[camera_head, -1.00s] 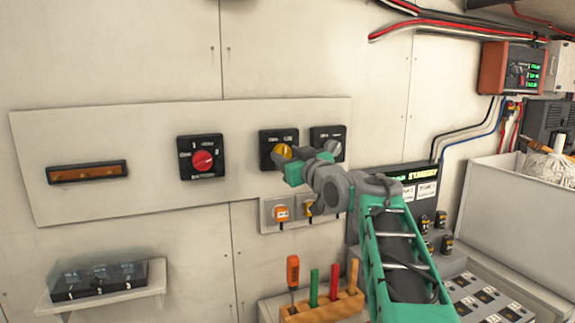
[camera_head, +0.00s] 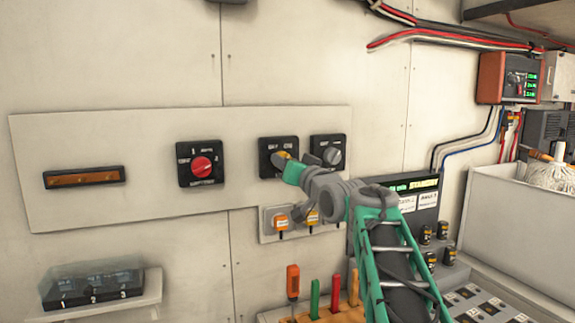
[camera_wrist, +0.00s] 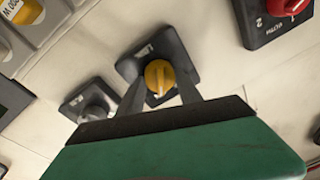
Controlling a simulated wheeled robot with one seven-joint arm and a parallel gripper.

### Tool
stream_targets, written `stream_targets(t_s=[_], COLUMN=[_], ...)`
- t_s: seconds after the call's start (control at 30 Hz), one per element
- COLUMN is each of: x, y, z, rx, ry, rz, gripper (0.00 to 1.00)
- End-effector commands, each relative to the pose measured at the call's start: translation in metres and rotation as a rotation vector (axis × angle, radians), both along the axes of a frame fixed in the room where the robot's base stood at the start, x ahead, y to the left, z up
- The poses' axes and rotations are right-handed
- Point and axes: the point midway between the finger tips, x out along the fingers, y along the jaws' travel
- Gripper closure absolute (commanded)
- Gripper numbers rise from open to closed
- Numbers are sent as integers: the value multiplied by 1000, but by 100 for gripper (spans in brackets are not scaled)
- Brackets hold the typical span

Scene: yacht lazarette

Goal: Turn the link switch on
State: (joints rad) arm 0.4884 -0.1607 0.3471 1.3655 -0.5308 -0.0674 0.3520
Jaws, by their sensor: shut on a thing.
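A yellow rotary knob (camera_wrist: 158,75) sits on a square black switch plate (camera_head: 268,143) on the white wall panel. I take it for the link switch, though its label is too small to read surely. My gripper (camera_head: 287,160) is at this knob; in the wrist view its two dark fingers (camera_wrist: 160,88) stand on either side of the knob, shut on it. In the head view the gripper hides most of the knob. A pale mark on the knob's face points toward the gripper in the wrist view.
A grey knob (camera_head: 332,155) on a similar plate is close on the right. A red knob (camera_head: 201,167) is on the left. Orange-tagged sockets (camera_head: 281,221) are just below. A rack of upright tools (camera_head: 293,282) stands lower down.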

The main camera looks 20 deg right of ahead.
Motion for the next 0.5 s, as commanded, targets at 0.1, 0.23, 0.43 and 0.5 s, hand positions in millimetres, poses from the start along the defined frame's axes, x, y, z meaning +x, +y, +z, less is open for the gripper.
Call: stream_targets(t_s=[0.1, 0.23, 0.43, 0.5], x=[0, 0, 0, 0], y=[0, 0, 0, 0], z=[0, 0, 0, 0], rx=[3, 3, 2, 1], ry=[1, 1, 1, 0], rz=[2, 2, 1, 0], gripper=[99, 99, 47, 41])
